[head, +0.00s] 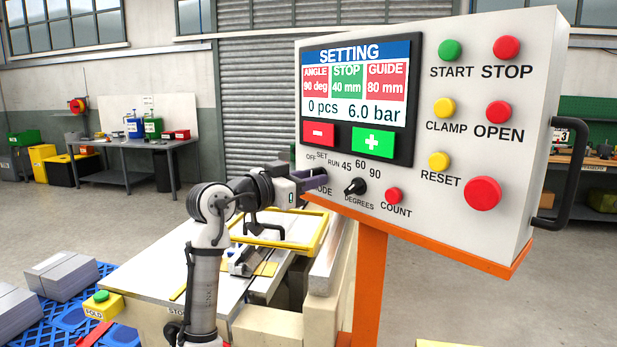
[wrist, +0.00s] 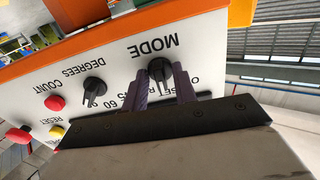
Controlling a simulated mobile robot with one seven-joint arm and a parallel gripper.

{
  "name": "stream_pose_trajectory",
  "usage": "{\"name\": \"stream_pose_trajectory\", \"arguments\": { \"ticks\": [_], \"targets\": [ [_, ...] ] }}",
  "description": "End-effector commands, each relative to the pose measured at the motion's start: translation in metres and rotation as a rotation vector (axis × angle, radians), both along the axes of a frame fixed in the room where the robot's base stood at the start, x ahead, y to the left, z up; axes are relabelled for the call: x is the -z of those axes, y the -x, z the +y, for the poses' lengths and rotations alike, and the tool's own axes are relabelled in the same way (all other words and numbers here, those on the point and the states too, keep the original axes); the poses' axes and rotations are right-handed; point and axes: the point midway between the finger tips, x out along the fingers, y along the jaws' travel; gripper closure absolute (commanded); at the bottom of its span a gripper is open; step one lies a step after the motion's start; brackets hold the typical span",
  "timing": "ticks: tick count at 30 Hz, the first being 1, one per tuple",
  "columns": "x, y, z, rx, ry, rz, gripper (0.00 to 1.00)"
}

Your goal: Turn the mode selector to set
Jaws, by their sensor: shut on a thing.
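The knob's grip points towards the OFF, SET and RUN labels, which the fingers partly cover, so I cannot tell the exact position. The panel's screen (head: 357,90) reads SETTING.
The black degrees knob (head: 355,186) is just right of my gripper, with the red count button (head: 393,195) beyond it. Several coloured buttons fill the panel's right side. The yellow guard frame (head: 320,240) and the machine bed lie below my arm.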

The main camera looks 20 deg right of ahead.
Motion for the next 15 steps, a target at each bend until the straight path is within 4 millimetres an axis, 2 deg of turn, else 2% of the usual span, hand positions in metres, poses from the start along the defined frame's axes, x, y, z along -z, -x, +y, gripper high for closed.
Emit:
{"name": "stream_pose_trajectory", "arguments": {
  "ticks": [15],
  "targets": [
    [-0.0003,-0.0001,0.0006,-0.001,0.02,0.049,0.95]
  ]
}}
